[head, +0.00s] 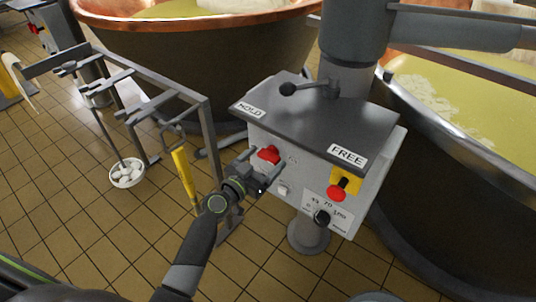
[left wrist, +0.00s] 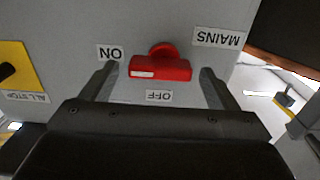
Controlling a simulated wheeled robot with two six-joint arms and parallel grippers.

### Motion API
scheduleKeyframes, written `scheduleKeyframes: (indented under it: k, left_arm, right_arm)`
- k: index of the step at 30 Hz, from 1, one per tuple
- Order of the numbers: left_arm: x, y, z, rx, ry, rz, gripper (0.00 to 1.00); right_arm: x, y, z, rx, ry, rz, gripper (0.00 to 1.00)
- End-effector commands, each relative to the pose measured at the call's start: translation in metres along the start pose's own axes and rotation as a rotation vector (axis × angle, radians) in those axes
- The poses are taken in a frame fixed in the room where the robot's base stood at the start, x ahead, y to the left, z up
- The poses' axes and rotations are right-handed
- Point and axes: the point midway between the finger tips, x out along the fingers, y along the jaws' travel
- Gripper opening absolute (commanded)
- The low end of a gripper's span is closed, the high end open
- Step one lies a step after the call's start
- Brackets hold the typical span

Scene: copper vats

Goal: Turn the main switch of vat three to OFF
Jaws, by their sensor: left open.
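The main switch is a red handle (head: 268,154) on the front of a grey control box (head: 310,158) between two copper vats. In the left wrist view the red handle (left wrist: 160,69) lies crosswise, its white-marked end toward the ON label (left wrist: 110,53). An OFF label (left wrist: 159,96) and a MAINS label (left wrist: 218,39) are beside it; the lettering appears inverted. My left gripper (head: 262,168) is open at the box front, its two fingers either side of the handle with visible gaps. My right gripper is out of view. No vat number is readable.
A metal rack (head: 208,125) with hanging tools stands left. Copper vats (head: 200,60) flank the box.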

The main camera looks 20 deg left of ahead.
Motion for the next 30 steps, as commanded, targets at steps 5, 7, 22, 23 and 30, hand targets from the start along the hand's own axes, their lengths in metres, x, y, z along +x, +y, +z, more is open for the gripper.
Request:
scheduleKeyframes:
  k: [5,7,22,23,30]
  left_arm:
    - [0.017,0.000,0.000,0.000,0.000,0.000,0.82]
    - [0.019,0.000,0.001,0.000,-0.001,0.000,0.82]
    - [0.021,0.000,0.000,0.000,0.000,0.000,0.56]
    - [0.021,0.000,0.000,0.000,0.000,0.000,0.52]
    - [0.021,0.000,0.001,-0.003,-0.001,0.000,0.37]
  right_arm:
    - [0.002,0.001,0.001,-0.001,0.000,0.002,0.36]
    - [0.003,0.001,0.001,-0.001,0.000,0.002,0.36]
    - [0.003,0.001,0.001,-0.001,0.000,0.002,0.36]
    - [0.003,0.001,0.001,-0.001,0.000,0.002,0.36]
    - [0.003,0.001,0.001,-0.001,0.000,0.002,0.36]
